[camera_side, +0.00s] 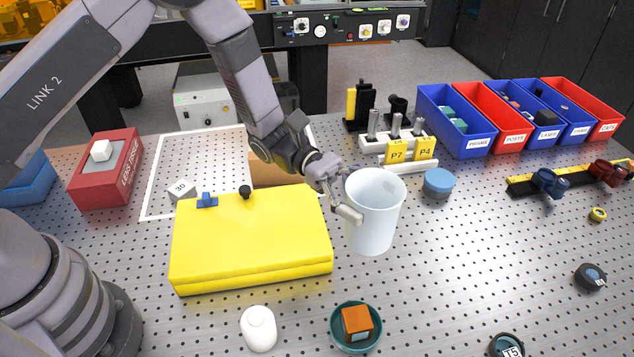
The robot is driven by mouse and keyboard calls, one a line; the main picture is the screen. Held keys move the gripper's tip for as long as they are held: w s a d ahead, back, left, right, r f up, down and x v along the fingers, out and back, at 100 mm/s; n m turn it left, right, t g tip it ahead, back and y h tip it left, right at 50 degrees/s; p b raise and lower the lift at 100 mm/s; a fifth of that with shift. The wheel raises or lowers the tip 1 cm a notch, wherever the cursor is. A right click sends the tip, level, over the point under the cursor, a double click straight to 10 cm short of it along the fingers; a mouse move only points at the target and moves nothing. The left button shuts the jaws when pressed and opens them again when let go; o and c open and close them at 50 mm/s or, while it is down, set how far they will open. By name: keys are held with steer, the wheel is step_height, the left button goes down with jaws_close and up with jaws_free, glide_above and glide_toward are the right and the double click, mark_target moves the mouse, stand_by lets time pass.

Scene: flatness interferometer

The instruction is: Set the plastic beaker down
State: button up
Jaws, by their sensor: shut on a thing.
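The plastic beaker (376,215) is a translucent pale blue-white cup, upright, just right of the yellow case. My gripper (346,195) comes in from the upper left and is shut on the beaker's left side near the rim. One finger shows on the near outer wall; the other is mostly hidden by the beaker and the gripper. I cannot tell whether the beaker's base touches the perforated table (450,270) or hangs a little above it.
The yellow case (250,240) is close on the left. A blue round puck (438,183) and post holders (395,140) are behind. A teal dish (340,340) with an orange block (357,322) and a white bottle (259,328) are in front.

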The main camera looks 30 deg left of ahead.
step_height(320, 180, down, 5)
steer(key=shift+w+r, duration=0.1)
steer(key=shift+w+d+f, duration=1.6)
steer(key=shift+w+f, duration=0.05)
steer(key=shift+f, duration=0.55)
steer(key=shift+w+d+f, duration=1.65)
steer(key=shift+f, duration=0.55)
steer(key=shift+w+d+f, duration=1.6)
steer(key=shift+w+f, duration=0.05)
steer(key=shift+f, duration=0.55)
steer(key=shift+f, duration=0.15)
steer(key=o, duration=1)
